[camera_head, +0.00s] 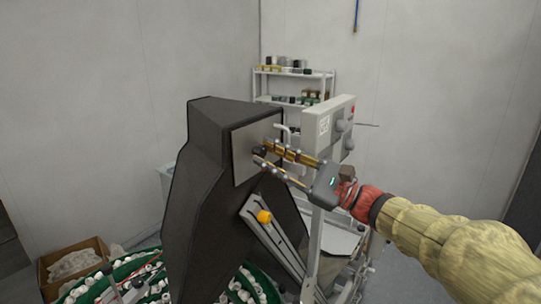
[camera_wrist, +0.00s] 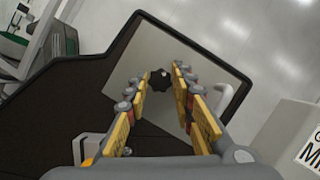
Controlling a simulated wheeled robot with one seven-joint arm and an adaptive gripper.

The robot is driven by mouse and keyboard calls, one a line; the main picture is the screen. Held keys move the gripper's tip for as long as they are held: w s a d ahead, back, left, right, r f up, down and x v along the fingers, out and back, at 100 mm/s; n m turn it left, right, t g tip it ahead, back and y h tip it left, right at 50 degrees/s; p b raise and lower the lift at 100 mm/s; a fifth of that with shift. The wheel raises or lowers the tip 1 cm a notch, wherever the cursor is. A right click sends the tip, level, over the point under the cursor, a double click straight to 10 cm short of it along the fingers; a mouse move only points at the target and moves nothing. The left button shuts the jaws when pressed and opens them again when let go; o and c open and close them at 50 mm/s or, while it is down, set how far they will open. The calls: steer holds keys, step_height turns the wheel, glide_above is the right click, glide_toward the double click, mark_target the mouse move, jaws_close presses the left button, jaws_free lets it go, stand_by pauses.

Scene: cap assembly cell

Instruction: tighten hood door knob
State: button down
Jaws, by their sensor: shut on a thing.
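The hood door knob (camera_wrist: 160,80) is a small black lobed knob on a flat grey door panel (camera_wrist: 135,55) set in the dark hood (camera_wrist: 60,100). In the head view the panel (camera_head: 243,162) is on the upper right of the dark hood (camera_head: 195,175). My gripper (camera_head: 263,153) reaches in from the right with its yellow-padded fingers at the panel. In the wrist view its fingertips (camera_wrist: 160,76) are on either side of the knob, and it is shut on the knob. In the head view the fingers partly hide the knob.
A grey control box (camera_head: 328,130) stands close behind my gripper. An orange knob (camera_head: 264,216) sits on a slotted bracket below the panel. Green trays of white caps (camera_head: 125,275) lie at the lower left, beside a cardboard box (camera_head: 72,262). Shelves (camera_head: 290,85) stand at the back.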

steer(key=shift+f, duration=0.1)
stand_by(0.3)
steer(key=c, duration=1.5)
jaws_free()
steer(key=v, duration=1.2)
